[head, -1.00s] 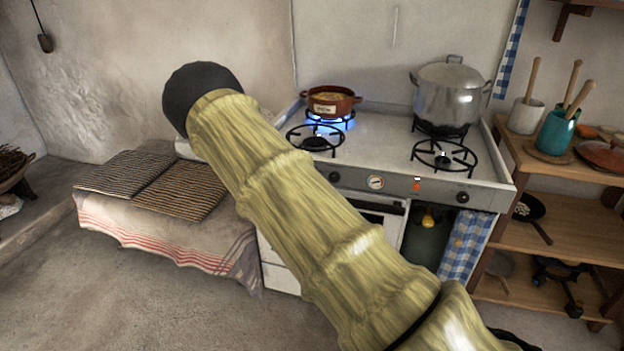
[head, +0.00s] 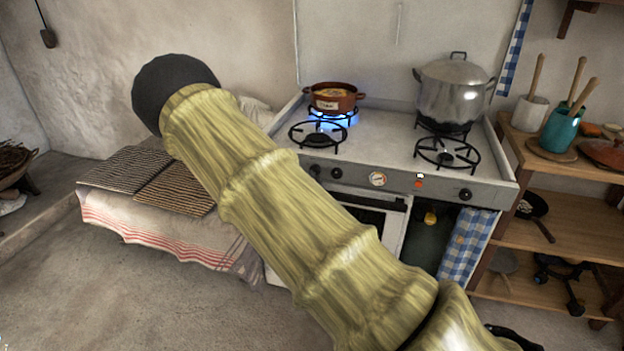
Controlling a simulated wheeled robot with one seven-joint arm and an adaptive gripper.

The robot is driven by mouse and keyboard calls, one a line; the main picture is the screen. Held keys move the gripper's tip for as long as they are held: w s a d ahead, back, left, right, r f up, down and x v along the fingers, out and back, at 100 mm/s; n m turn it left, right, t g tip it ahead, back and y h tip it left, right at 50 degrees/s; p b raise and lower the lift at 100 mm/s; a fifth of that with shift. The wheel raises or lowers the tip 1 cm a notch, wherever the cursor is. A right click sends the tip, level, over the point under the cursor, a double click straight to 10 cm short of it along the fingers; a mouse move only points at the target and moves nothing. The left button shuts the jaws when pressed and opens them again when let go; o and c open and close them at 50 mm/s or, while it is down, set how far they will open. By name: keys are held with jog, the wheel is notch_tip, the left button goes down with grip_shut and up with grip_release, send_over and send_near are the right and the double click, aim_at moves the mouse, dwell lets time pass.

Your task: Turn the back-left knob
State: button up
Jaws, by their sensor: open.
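The white stove (head: 400,125) stands in the middle of the head view. Its grey front panel carries dark round knobs: one (head: 315,170) just right of my arm, one (head: 336,172) beside it, and one (head: 465,195) near the right end. Which knob serves the back-left burner is not marked clearly. A blue flame (head: 335,119) burns on the back-left burner, under a small red-brown pot (head: 334,97). My arm crosses the picture up to a black rounded joint at upper left. My gripper is not visible.
A large steel pot (head: 452,92) stands on the back-right burner. The front burners are empty. A shelf (head: 545,190) with utensil jars stands close on the right. A cloth-covered ledge (head: 160,232) with dark ribbed mats is on the left.

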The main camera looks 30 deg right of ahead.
jog(key=shift+v, duration=2.55)
jog(key=s+a+f+g+y+p, duration=0.2)
jog(key=s+a+f+y, duration=0.15)
jog(key=s+f, duration=0.55)
jog(key=s+a+f+g+y+p, duration=0.2)
jog(key=s+f+g+y, duration=0.15)
jog(key=s+f, duration=0.5)
jog(key=s+a+f+g+y+p, duration=0.1)
jog(key=s+a, duration=0.3)
jog(key=s, duration=0.5)
jog(key=s+a+f+m+g+y+p, duration=0.1)
jog(key=s+a+f+g+y, duration=0.1)
jog(key=s+a, duration=0.3)
jog(key=s+a+f+g+y+p, duration=0.1)
jog(key=s+a+g+y, duration=0.2)
jog(key=s, duration=1)
jog(key=shift+a+f+m+y+p, duration=0.3)
jog(key=shift+a+y+p, duration=0.1)
jog(key=shift+a, duration=0.55)
